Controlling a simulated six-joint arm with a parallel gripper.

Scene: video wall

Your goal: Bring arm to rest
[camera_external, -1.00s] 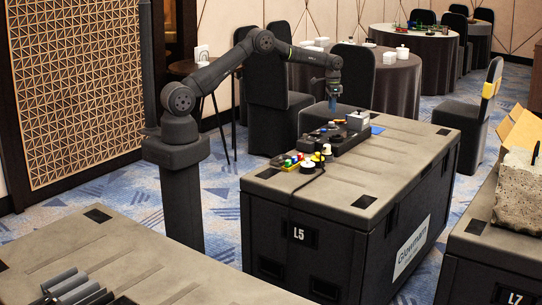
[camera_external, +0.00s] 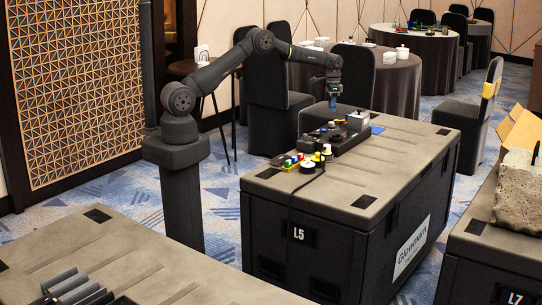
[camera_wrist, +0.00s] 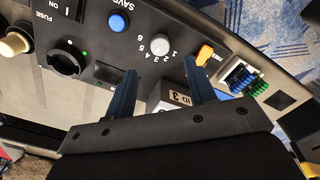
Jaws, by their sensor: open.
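My gripper (camera_external: 332,103) hangs pointing down over the far end of the dark control panel (camera_external: 338,139), which lies on the case marked L5. In the wrist view my gripper (camera_wrist: 160,88) shows two blue fingers spread apart, with nothing held between them. Beyond the fingers the panel carries a blue SAVE button (camera_wrist: 118,22), a numbered white dial (camera_wrist: 160,45), an orange switch (camera_wrist: 204,54) and a black FUSE knob (camera_wrist: 67,59). A grey box (camera_external: 358,121) sits at the panel's far end, close to the gripper. Contact between fingertips and panel cannot be told.
Another case (camera_external: 500,245) carries a rough stone block (camera_external: 522,195) at right. Chairs stand behind.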

